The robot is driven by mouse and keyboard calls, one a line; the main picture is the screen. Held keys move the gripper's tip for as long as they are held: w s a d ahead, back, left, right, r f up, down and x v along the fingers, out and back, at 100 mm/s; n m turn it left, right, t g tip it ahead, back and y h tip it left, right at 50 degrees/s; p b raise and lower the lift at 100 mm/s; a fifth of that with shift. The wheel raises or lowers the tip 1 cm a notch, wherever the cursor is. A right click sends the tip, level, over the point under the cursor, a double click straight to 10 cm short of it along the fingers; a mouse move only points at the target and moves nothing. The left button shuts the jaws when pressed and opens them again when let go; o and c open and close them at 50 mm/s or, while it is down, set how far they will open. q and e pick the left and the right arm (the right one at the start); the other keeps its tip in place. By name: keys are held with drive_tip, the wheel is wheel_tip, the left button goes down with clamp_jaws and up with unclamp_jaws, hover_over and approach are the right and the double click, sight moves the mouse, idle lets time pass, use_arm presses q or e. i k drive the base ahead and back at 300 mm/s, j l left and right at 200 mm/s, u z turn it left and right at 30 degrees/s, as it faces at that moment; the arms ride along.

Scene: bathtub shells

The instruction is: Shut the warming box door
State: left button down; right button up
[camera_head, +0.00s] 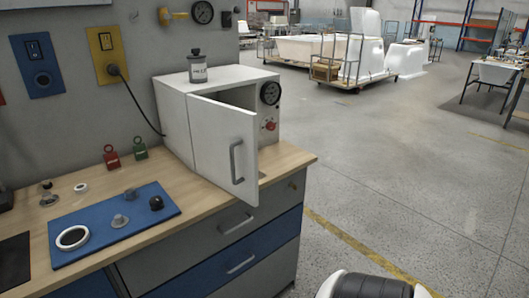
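The warming box (174,122) is a white cabinet on the wooden worktop, against the grey wall. Its white door (212,140) stands partly open, swung out toward me, with a grey bar handle (236,161) near its free right edge. A dark gap shows above the door into the box. Neither gripper shows in the head view.
A lidded jar (197,68) stands on top of the box. The worktop (205,202) holds a blue mat (98,239) with small parts and a white ring (72,237). Grey and blue drawers are below. Open concrete floor (400,150) lies to the right; carts with white tubs (305,48) stand beyond.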

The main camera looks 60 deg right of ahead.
sight(224, 137)
drive_tip(key=z, duration=1.55)
